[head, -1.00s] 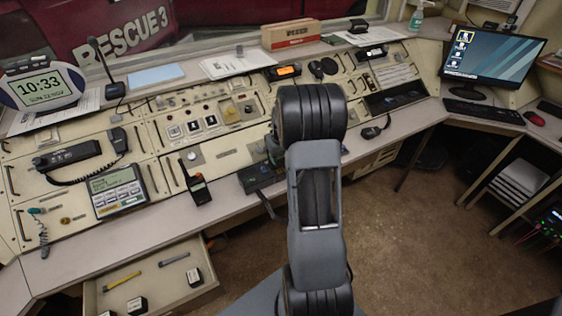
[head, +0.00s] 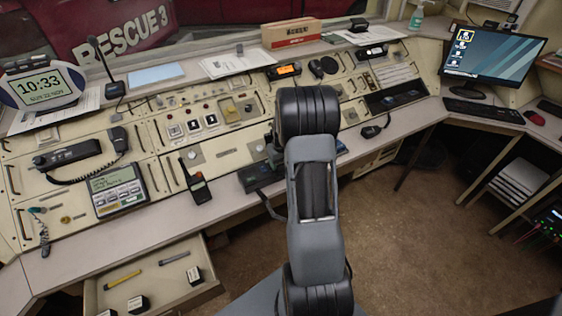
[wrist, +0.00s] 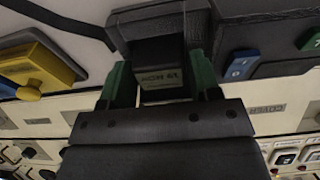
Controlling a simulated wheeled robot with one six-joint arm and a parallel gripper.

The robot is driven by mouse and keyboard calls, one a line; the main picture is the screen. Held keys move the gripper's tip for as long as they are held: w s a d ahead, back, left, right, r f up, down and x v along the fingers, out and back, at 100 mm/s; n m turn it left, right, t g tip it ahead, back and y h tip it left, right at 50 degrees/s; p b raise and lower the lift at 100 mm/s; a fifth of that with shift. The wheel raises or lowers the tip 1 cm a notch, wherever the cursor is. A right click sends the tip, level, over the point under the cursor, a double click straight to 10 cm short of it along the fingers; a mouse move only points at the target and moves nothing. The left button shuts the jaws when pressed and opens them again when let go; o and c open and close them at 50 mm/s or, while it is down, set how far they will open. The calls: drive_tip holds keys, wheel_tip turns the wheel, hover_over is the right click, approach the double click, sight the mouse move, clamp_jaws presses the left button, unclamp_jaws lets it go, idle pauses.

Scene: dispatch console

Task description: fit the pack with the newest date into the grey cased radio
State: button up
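In the wrist view my gripper (wrist: 165,88) has its green fingers on both sides of a dark pack (wrist: 158,52) with a pale printed label, too small and dim to read. It looks shut on the pack. A grey cased body (wrist: 158,17), apparently the grey cased radio, is right at the pack's far end. I cannot tell whether the pack is inside it or only against it. In the head view my arm hides my gripper, the pack and this radio. Other black packs with white labels (head: 195,275) (head: 138,303) lie in the open drawer (head: 160,256).
A yellow block with a knob (wrist: 42,70) is at the left in the wrist view. A dark unit with blue and green number tags (wrist: 243,65) is at the right.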

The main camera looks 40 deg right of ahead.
drive_tip(key=shift+o, duration=1.3)
drive_tip(key=shift+r, duration=0.1)
wheel_tip(320, 180, up, 11)
drive_tip(key=s, duration=0.2)
drive_tip(key=s+a+r+n, duration=0.1)
drive_tip(key=s+a+r, duration=0.2)
drive_tip(key=a, duration=0.4)
drive_tip(key=s+a+r, duration=0.2)
drive_tip(key=a+r, duration=0.2)
drive_tip(key=a, duration=0.3)
drive_tip(key=s+a+t, duration=0.1)
drive_tip(key=s+a, duration=0.8)
drive_tip(key=s, duration=0.1)
drive_tip(key=shift+s+a+n+t, duration=0.2)
drive_tip(key=shift+s+n+t, duration=0.1)
drive_tip(key=shift+s+t, duration=0.1)
